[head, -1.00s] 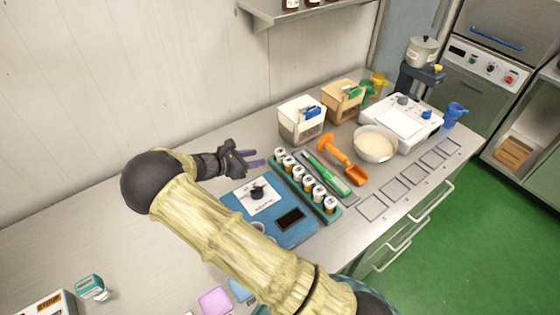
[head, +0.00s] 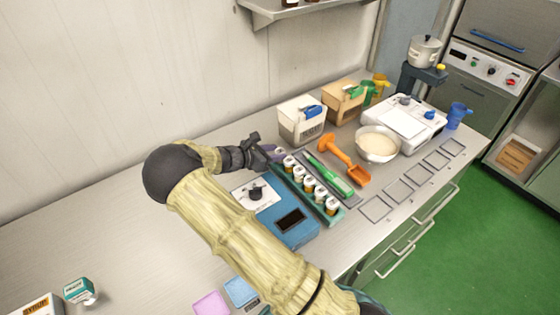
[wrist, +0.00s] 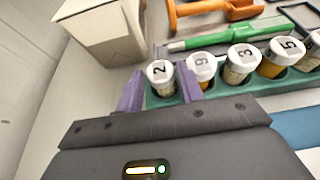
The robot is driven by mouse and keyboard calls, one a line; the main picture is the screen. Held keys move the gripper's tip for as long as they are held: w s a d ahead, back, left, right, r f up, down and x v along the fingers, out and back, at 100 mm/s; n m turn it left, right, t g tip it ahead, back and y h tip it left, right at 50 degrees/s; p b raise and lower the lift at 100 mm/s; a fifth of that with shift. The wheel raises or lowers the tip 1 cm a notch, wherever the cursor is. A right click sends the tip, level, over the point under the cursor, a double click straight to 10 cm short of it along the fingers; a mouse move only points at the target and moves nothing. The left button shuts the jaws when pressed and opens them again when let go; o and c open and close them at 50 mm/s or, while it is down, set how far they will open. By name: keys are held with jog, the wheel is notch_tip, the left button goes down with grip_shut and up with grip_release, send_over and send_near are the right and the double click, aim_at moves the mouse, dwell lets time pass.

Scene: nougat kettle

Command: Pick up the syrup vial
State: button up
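Several white-capped vials stand upright in a green rack (head: 340,216), their caps marked with numbers. In the wrist view the vial with cap 2 (wrist: 161,78) is at the left end of the rack (wrist: 215,97), with caps 9 (wrist: 202,68), 3 (wrist: 241,64) and 5 (wrist: 286,54) to its right. Which one holds syrup I cannot tell. My gripper (wrist: 159,92) is open, with its purple fingers on either side of vial 2; no firm contact shows. In the head view my gripper (head: 274,151) is at the rack's far end and partly hides that vial.
A green-handled tool (head: 328,176) and an orange scoop (head: 345,158) lie beside the rack. A white bin (head: 300,121) stands behind. A blue device (head: 290,222) is in front of my gripper.

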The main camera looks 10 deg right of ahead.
aim_at(276, 153)
jog(key=shift+w+d+f, duration=0.2)
jog(key=shift+d, duration=0.25)
jog(key=c, duration=0.6)
jog(key=shift+r, duration=0.1)
jog(key=shift+c, duration=0.2)
notch_tip(276, 153, up, 10)
jog(key=b, duration=0.1)
dwell(0.5)
